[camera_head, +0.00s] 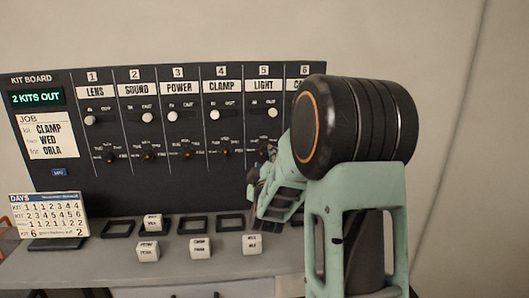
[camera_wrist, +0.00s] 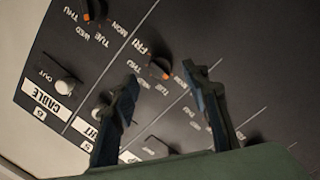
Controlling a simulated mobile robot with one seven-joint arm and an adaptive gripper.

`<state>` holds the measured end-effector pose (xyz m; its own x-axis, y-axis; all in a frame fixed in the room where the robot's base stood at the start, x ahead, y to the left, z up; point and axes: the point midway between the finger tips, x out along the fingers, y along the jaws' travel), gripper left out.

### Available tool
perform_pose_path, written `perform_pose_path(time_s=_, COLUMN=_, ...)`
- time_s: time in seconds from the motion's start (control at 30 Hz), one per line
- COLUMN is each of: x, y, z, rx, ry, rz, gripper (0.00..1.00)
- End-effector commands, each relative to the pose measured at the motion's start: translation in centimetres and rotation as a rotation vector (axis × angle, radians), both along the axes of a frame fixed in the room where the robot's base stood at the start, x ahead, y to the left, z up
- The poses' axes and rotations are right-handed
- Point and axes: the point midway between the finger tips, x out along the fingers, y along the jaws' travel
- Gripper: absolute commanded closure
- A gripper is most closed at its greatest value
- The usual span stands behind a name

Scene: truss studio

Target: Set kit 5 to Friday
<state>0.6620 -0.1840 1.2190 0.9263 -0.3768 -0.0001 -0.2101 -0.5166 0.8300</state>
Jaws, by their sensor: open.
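The kit 5 day dial (camera_wrist: 158,68) is a dark knob with an orange mark, ringed by day labels. The mark faces lower right in the wrist view, near the TUE label; the exact setting is unclear. The FRI label (camera_wrist: 140,45) is above left of the dial. My gripper (camera_wrist: 161,72) is open, its two dark fingertips on either side of the dial in that view. I cannot tell whether they touch it. In the head view my gripper (camera_head: 262,168) is at the lower part of the LIGHT column and hides most of this dial. The kit 5 switch (camera_head: 273,113) sits at the right, OUT side.
The kit board (camera_head: 130,195) has similar columns beside kit 5. The kit 6 dial (camera_wrist: 92,10) and CABLE switch (camera_wrist: 67,88) are close by. White blocks (camera_head: 200,248) and dark trays (camera_head: 190,225) are on the shelf below. A days card (camera_head: 48,215) stands left.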

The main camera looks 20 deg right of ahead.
Motion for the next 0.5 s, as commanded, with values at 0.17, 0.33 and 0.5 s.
perform_pose_path(time_s=0.17, x=2.4, y=-1.0, z=0.1, rx=0.001, ry=0.001, rz=0.000, gripper=0.58)
perform_pose_path(time_s=0.33, x=3.6, y=-1.5, z=0.0, rx=0.001, ry=0.001, rz=0.000, gripper=0.58)
perform_pose_path(time_s=0.5, x=3.9, y=-1.6, z=0.0, rx=0.001, ry=0.000, rz=0.000, gripper=0.58)
